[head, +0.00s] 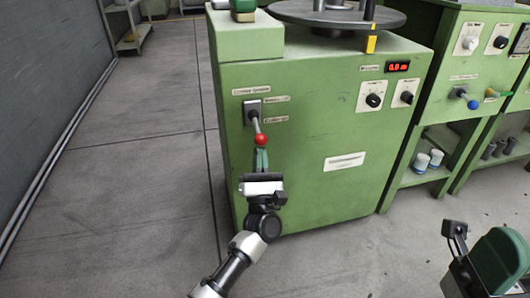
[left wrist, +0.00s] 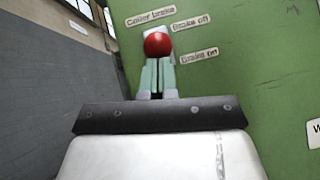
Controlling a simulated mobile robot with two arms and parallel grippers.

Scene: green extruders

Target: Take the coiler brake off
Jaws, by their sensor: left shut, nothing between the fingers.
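The coiler brake lever is on the front of the green coiler cabinet (head: 300,200). Its dark slotted plate (head: 252,112) has labels beside it, "Brake off" (left wrist: 191,23) above "Brake on" (left wrist: 199,55). The lever slants down and outward from the plate to a red ball knob (head: 260,139), which also shows in the left wrist view (left wrist: 157,44). My left gripper (head: 261,152) is shut and empty, its green fingers pointing at the knob from just below. Whether the fingertips touch the knob I cannot tell. Part of my right arm (head: 455,232) shows at the lower right; its finger state is unclear.
A turntable disc (head: 290,13) sits on the cabinet's top. Dials (head: 373,100) and a red display (head: 398,66) are to the lever's right. A second green bench with a blue-knobbed lever (head: 472,104) stands further right. The floor at left is clear.

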